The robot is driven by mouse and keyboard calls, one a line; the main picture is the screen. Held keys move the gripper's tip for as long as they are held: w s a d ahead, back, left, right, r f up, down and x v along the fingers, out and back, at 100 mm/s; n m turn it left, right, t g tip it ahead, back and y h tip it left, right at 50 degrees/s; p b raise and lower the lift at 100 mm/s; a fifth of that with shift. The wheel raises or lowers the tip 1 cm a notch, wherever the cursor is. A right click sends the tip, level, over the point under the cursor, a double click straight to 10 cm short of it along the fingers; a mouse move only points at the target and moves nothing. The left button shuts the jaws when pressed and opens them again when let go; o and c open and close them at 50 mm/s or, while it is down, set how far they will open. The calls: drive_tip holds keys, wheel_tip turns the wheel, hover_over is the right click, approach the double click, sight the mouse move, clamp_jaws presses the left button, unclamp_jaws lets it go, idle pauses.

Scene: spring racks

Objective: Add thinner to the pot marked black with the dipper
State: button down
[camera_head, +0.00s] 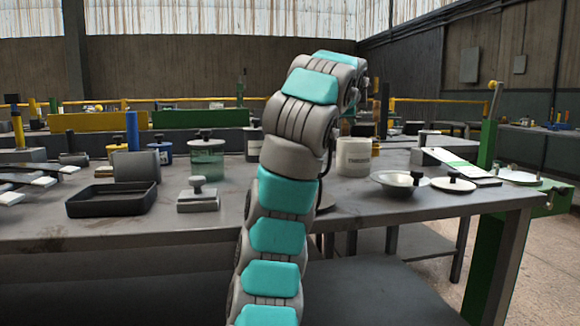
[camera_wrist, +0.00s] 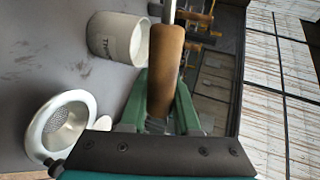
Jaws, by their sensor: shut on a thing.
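My gripper (camera_wrist: 162,100) is shut on the brown handle of the dipper (camera_wrist: 166,55) in the wrist view. A thin pale rod runs up from the handle, and the dipper's cup is out of view. A white pot (camera_wrist: 117,38) stands beside the handle on its left. In the head view, a white pot (camera_head: 354,157) with dark lettering, seemingly the thinner, stands right of my arm. My arm hides the gripper there. Behind it on the left are a greyish lidded pot (camera_head: 253,143) and a blue pot (camera_head: 162,153). I cannot read which pot is marked black.
A strainer (camera_wrist: 62,125) lies near the white pot. A lidded greenish jar (camera_head: 207,158), a black tray (camera_head: 112,199) and a small knobbed block (camera_head: 198,196) stand left of my arm. A shallow dish (camera_head: 400,182) and a knobbed lid (camera_head: 453,183) lie right.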

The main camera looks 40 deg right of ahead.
drive_tip(key=shift+w+a+r+n+g+h+p, duration=0.1)
drive_tip(key=shift+w+r+n+g+h+p, duration=0.1)
drive_tip(key=shift+r+n+p, duration=0.35)
drive_tip(key=shift+w+a+r+n+g+h+p, duration=0.1)
drive_tip(key=shift+r+n+g+p, duration=0.2)
drive_tip(key=shift+r, duration=0.45)
drive_tip(key=shift+w+a+r+n+g+h+p, duration=0.15)
drive_tip(key=shift+r+n+p, duration=0.1)
drive_tip(key=shift+r+p, duration=0.35)
drive_tip(key=shift+d, duration=0.1)
drive_tip(key=r, duration=0.1)
drive_tip(key=w+r+n+p, duration=0.1)
drive_tip(key=w+a+r+n+g+h, duration=0.1)
drive_tip(key=r, duration=0.1)
drive_tip(key=shift+a, duration=0.1)
drive_tip(key=shift+w+n, duration=0.1)
drive_tip(key=shift+n, duration=0.2)
drive_tip(key=shift+w+a+r+n+g+h+p, duration=0.15)
drive_tip(key=shift+w+a+r+n+h+p, duration=0.25)
drive_tip(key=shift+w+r+n, duration=0.3)
drive_tip(key=shift+w+a+r+n+g+h+p, duration=0.1)
drive_tip(key=shift+w+a+r+n+h, duration=0.05)
drive_tip(key=shift+w+a+r+n, duration=0.45)
drive_tip(key=shift+w+r, duration=0.1)
drive_tip(key=shift+r, duration=0.05)
